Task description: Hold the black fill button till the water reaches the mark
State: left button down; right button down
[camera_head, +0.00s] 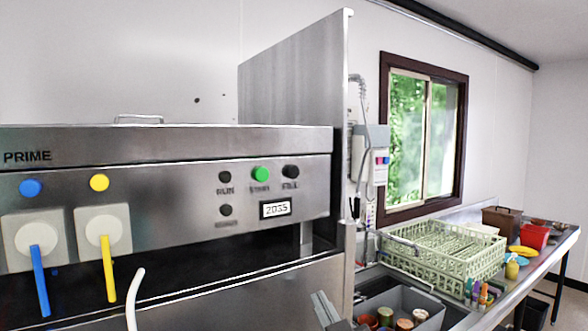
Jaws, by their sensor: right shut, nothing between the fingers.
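The black fill button (290,171) is at the right end of the upper row on the steel machine's front panel (150,170), above a blurred label that seems to read FILL. My right gripper (322,304) shows only in part at the bottom edge, right of centre, shut and empty. It is well below the fill button and apart from it. My left gripper is out of view. No water and no fill mark can be made out; the space below the panel is dark.
Beside the fill button are a green button (261,174), two other black buttons and a display (275,209) reading 2035. Blue and yellow levers (108,268) hang at the left. A green dish rack (440,251) and a grey bin of jars (440,304) stand at the right.

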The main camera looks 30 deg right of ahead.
notch_tip(320, 180, up, 9)
jog(key=t+h, duration=0.1)
jog(key=t, duration=0.2)
jog(key=n+t, duration=0.1)
jog(key=t, duration=0.4)
send_near(292, 172)
jog(key=s+d+r, duration=0.3)
jog(key=s+r, duration=0.3)
jog(key=shift+f, duration=0.1)
jog(key=shift+w, duration=0.1)
jog(key=shift+w+a+b, duration=0.2)
jog(key=shift+w+b, duration=0.15)
jog(key=shift+w, duration=1.85)
jog(key=shift+w+a+b, duration=0.2)
jog(key=shift+w+b, duration=0.1)
jog(key=shift+w, duration=1.85)
jog(key=shift+h, duration=0.3)
jog(key=shift+w, duration=0.4)
jog(key=shift+w, duration=0.45)
